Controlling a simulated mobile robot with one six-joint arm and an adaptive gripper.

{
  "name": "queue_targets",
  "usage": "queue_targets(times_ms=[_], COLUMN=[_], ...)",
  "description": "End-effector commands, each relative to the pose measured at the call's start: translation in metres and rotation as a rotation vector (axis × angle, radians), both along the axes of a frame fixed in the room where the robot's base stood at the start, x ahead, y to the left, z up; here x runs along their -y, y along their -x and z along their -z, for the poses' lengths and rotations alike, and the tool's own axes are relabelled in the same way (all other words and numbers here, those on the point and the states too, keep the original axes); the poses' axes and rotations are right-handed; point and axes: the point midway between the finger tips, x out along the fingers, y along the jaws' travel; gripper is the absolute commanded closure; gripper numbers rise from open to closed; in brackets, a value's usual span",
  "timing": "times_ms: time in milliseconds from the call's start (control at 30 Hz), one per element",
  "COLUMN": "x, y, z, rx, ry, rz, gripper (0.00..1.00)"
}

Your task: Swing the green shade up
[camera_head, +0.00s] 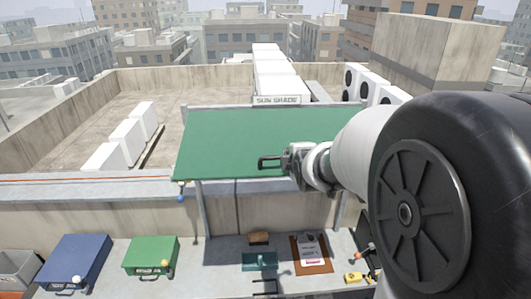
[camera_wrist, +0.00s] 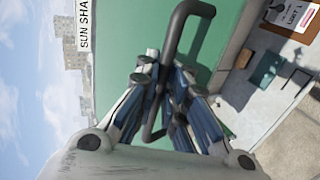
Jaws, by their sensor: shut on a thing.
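The green shade (camera_head: 240,135) is a flat panel below a "SUN SHADE" sign (camera_head: 277,100). It slopes outward above the bench, with its near edge lower in the head view. A dark bar handle (camera_head: 262,162) stands at the near edge. My gripper (camera_head: 287,161) is at this handle, reaching in from the right. In the wrist view, the fingers (camera_wrist: 165,82) are closed around the dark handle (camera_wrist: 176,38), with the green panel (camera_wrist: 215,50) behind it. The exact finger contact is partly hidden by the fingers.
Posts (camera_head: 203,208) stand under the shade. White condensers (camera_head: 130,135) stand on the roof beyond.

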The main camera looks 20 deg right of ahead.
Motion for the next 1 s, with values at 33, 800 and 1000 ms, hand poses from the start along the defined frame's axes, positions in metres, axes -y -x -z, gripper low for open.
queue_targets(times_ms=[33, 800, 1000], x=[-0.0002, 0.0003, -0.0007], y=[-0.0004, -0.0003, 0.0029], z=[-0.0018, -0.0010, -0.0034], rx=[0.002, 0.002, 0.003], ry=[0.003, 0.001, 0.001], rz=[-0.002, 0.000, 0.000], gripper=[1.00, 0.70, 0.70])
